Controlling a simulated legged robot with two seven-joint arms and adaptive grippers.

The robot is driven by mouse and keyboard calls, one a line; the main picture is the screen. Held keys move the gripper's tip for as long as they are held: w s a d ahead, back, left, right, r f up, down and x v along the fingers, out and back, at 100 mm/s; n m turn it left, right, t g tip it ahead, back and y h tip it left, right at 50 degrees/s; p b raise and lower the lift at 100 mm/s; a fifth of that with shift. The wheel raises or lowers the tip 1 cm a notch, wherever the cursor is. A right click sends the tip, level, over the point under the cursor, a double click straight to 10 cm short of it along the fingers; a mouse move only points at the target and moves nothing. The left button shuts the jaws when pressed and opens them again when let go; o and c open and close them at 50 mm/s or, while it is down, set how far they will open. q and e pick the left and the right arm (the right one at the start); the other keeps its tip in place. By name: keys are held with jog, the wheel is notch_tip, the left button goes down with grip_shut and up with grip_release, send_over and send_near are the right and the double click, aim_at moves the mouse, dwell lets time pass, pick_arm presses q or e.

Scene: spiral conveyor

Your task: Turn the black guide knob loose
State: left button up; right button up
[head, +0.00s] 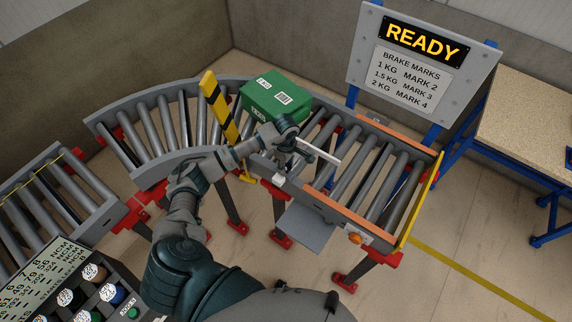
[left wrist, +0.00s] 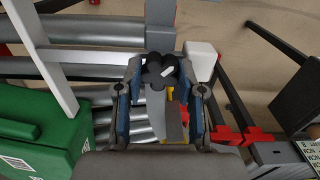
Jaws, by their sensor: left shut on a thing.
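The black guide knob (left wrist: 157,76) shows in the left wrist view as a dark lobed knob with a short white mark on it. It sits between the fingertips of my left gripper (left wrist: 163,68), which is shut on it. In the head view my left gripper (head: 287,137) is at the near side rail of the conveyor, and the knob is hidden behind it. A pale guide bar (head: 318,150) reaches from there across the rollers. It also crosses the left of the wrist view (left wrist: 42,58). My right gripper is not in view.
A green box (head: 262,103) lies on the rollers just beyond my gripper. A yellow-black striped gate (head: 219,107) stands left of it. A READY sign (head: 422,42) and a workbench (head: 525,115) are at the right. A panel with several knobs (head: 85,285) is at lower left.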

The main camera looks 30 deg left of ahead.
pick_arm(q)
jog(key=shift+a+n, duration=0.15)
jog(key=shift+n, duration=0.45)
jog(key=shift+w+n+b, duration=0.1)
jog(key=shift+n+b, duration=0.45)
jog(key=shift+n, duration=0.05)
jog(key=n+b, duration=0.1)
jog(key=n, duration=0.2)
jog(key=shift+n, duration=0.3)
jog(key=n+b, duration=0.1)
jog(key=n, duration=1.2)
jog(key=shift+n, duration=0.3)
jog(key=n, duration=0.3)
jog(key=shift+n, duration=1.7)
